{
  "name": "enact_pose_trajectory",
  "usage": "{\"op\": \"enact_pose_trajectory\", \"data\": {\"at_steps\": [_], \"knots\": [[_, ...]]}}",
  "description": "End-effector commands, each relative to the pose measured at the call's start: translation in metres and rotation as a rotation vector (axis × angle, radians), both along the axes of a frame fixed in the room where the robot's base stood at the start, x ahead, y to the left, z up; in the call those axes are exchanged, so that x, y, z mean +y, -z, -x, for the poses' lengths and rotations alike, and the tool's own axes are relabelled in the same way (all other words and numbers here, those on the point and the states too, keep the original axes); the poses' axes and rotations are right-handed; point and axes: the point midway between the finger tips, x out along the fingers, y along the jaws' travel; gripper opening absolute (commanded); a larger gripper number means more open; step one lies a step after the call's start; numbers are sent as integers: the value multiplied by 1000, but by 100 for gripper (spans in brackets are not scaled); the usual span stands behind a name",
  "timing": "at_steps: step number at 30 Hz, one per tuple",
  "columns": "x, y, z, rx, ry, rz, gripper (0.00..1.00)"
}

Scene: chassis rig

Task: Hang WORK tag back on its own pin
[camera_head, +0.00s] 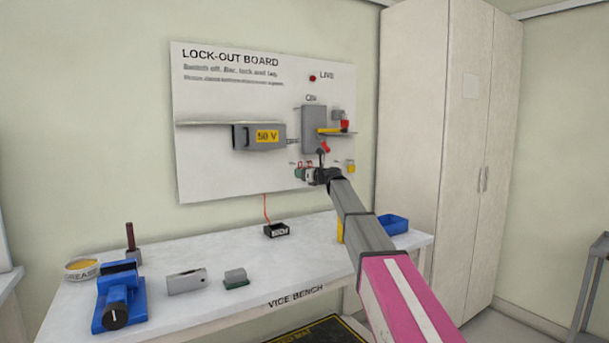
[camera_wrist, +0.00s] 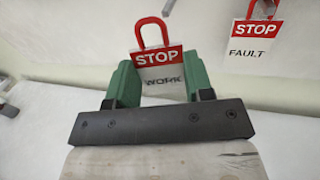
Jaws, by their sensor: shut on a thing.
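The WORK tag (camera_wrist: 160,74) is a white plate with a red STOP band and a red loop at its top. In the wrist view it stands upright between the green fingers of my gripper (camera_wrist: 158,82), which is shut on it. In the head view my gripper (camera_head: 304,174) is at the lower part of the lock-out board (camera_head: 225,180), below the grey switch box. Red loops show just above the fingers there.
A FAULT tag (camera_wrist: 255,38) hangs to the right in the wrist view. On the board are a 50 V box (camera_head: 258,136) and a grey switch box (camera_head: 314,130). The bench below holds a blue vice (camera_head: 118,297), a black box (camera_head: 277,231) and a blue tray (camera_head: 393,224).

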Motion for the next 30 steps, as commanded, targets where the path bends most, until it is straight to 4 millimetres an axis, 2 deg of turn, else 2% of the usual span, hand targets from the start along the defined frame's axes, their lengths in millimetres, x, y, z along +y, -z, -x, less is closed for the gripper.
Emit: {"op": "enact_pose_trajectory", "data": {"at_steps": [30], "knots": [[30, 5, -44, 0, 0, 0, 26]]}}
